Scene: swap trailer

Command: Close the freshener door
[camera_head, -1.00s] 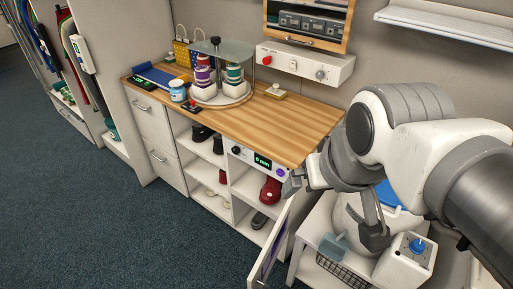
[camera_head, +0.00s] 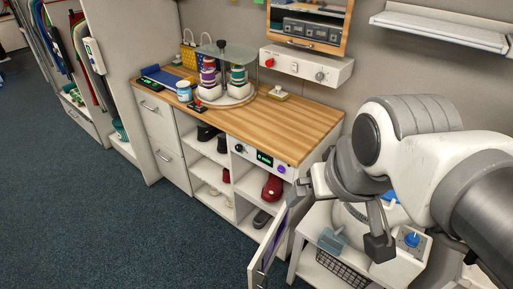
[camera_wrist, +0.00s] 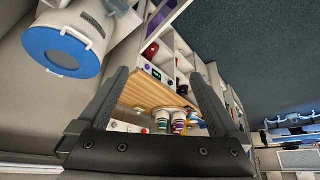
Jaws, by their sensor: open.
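The freshener is the shoe cabinet under the wooden counter, with a control panel (camera_head: 262,160) showing a green display. Its white door (camera_head: 268,250) stands open at the cabinet's right side, jutting forward, with a handle along its outer edge. Red shoes (camera_head: 272,187) and other shoes sit in the open compartments. My gripper (camera_head: 300,188) is near the top of the door in the head view; contact cannot be told. In the wrist view my gripper (camera_wrist: 158,76) has its two fingers wide apart with nothing held. The door (camera_wrist: 163,14) shows at the top there.
A white low stand (camera_head: 308,265) with a wire basket and a blue-topped device is right of the door. Carpet (camera_head: 130,220) in front of the cabinet is clear.

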